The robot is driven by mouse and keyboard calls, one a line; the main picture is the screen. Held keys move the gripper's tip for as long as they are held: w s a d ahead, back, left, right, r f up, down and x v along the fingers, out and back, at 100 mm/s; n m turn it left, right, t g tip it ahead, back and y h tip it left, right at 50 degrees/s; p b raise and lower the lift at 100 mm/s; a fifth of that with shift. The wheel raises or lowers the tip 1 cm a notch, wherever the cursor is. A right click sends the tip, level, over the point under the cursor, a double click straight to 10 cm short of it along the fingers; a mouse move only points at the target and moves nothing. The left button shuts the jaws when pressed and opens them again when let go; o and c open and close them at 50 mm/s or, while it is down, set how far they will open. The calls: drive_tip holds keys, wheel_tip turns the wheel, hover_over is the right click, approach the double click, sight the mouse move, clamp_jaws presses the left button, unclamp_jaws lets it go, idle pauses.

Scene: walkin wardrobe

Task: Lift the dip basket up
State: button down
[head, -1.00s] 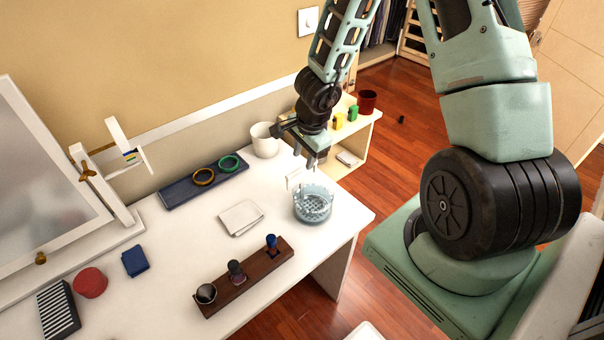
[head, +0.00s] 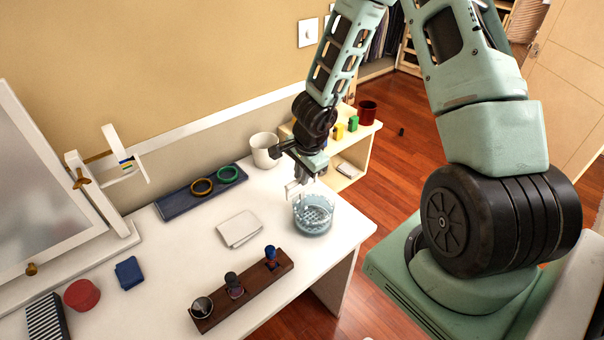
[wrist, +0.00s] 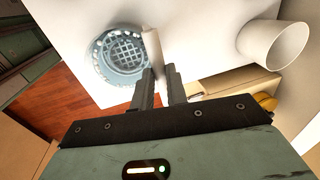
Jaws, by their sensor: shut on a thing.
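The dip basket, a round perforated tray (wrist: 128,50) with a white upright handle (wrist: 152,46), sits inside a pale blue glass bowl (head: 314,226) on the white table near its right corner. The handle stands at the bowl's left side in the head view. My gripper (head: 297,186) is over that side of the bowl. In the wrist view my gripper (wrist: 160,74) has its fingers closed on the handle. The basket's perforated floor shows within the bowl in the wrist view. The fingertips are small and partly hidden in the head view.
A white cup (head: 265,151) stands behind the bowl. A folded cloth (head: 239,229) and a dark wooden holder (head: 243,290) lie to the left and front. A blue tray (head: 178,203) holds two rings. A low shelf (head: 352,172) adjoins the table at the back right.

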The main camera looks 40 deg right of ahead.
wheel_tip(320, 180, up, 7)
drive_tip(key=p, duration=0.7)
drive_tip(key=shift+r, duration=0.1)
drive_tip(key=shift+w+r+p, duration=0.1)
drive_tip(key=shift+p, duration=0.3)
drive_tip(key=c, duration=1.4)
unclamp_jaws()
drive_tip(key=shift+r, duration=0.1)
drive_tip(key=s+r+p, duration=0.1)
drive_tip(key=r+p, duration=0.3)
drive_tip(key=r, duration=0.1)
drive_tip(key=s+r+p, duration=0.1)
drive_tip(key=r+p, duration=0.3)
drive_tip(key=r, duration=0.2)
drive_tip(key=s+r+p, duration=0.1)
drive_tip(key=r+p, duration=0.2)
drive_tip(key=r, duration=0.3)
drive_tip(key=shift+s+p, duration=0.25)
drive_tip(key=shift+p, duration=0.15)
